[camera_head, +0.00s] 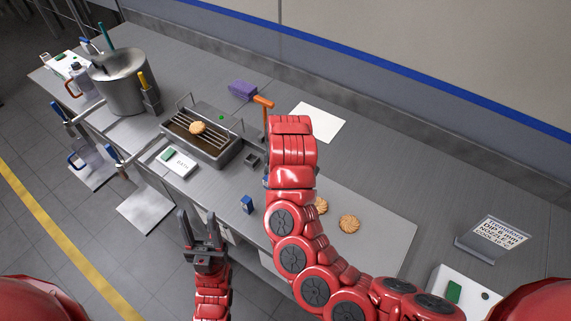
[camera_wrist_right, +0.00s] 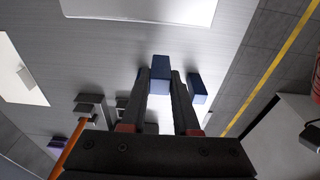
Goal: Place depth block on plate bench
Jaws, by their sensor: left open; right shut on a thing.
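My right gripper (camera_wrist_right: 160,88) is shut on a small blue block (camera_wrist_right: 160,72), held between its fingertips in the right wrist view. In the head view my right arm hides that gripper and most or all of the held block. A second blue block (camera_head: 246,204) stands on the bench (camera_head: 225,190) near its front edge; a blue block also shows right of the fingers in the wrist view (camera_wrist_right: 198,90). I cannot tell by label which is the depth block. My left gripper (camera_head: 200,230) is open and empty in front of the bench edge.
A pale plate (camera_head: 385,235) with biscuits (camera_head: 349,224) lies right of my right arm. A dipping tray (camera_head: 228,157) with a rack and biscuit, a steel pot (camera_head: 122,85), a white sheet (camera_head: 318,122), a purple block (camera_head: 242,90) and a sign (camera_head: 497,236) stand around.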

